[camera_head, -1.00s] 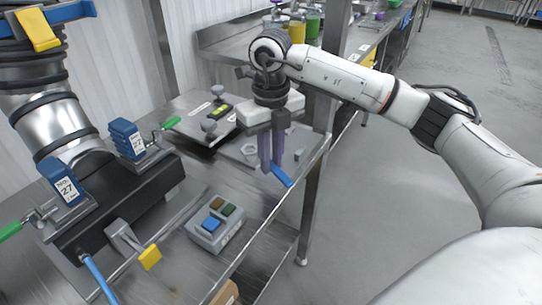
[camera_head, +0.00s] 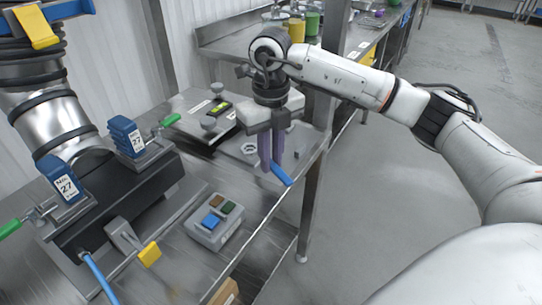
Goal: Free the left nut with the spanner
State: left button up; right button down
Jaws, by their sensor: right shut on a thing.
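My right gripper (camera_head: 272,168) has purple fingers pointing down, shut on the blue-handled spanner (camera_head: 282,175). Its blue handle sticks out to the lower right of the fingertips, low over the near right part of the steel table. The spanner's head is hidden behind the fingers or too small to make out. A small grey nut-like ring (camera_head: 249,148) lies on the table just left of the fingers. I cannot tell whether the spanner touches it. Which nut is the left one is not clear. My left gripper is out of view.
A flat device with grey knobs (camera_head: 208,122) sits behind, left of the gripper. A button box (camera_head: 214,222) stands on the near bench. A dark machine with blue blocks (camera_head: 127,138) and green levers fills the left. A steel post (camera_head: 313,190) stands right of the gripper.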

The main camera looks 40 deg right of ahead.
jog(key=shift+f+b, duration=0.4)
jog(key=shift+f, duration=0.45)
dwell(0.9)
dwell(0.3)
jog(key=shift+d+n, duration=0.75)
jog(key=shift+n, duration=0.15)
jog(key=shift+w+d+n, duration=0.1)
jog(key=shift+d+n, duration=0.3)
jog(key=shift+n, duration=0.1)
jog(key=shift+w+d+n, duration=0.1)
jog(key=shift+d+n, duration=0.25)
jog(key=shift+n, duration=0.15)
jog(key=shift+d, duration=0.1)
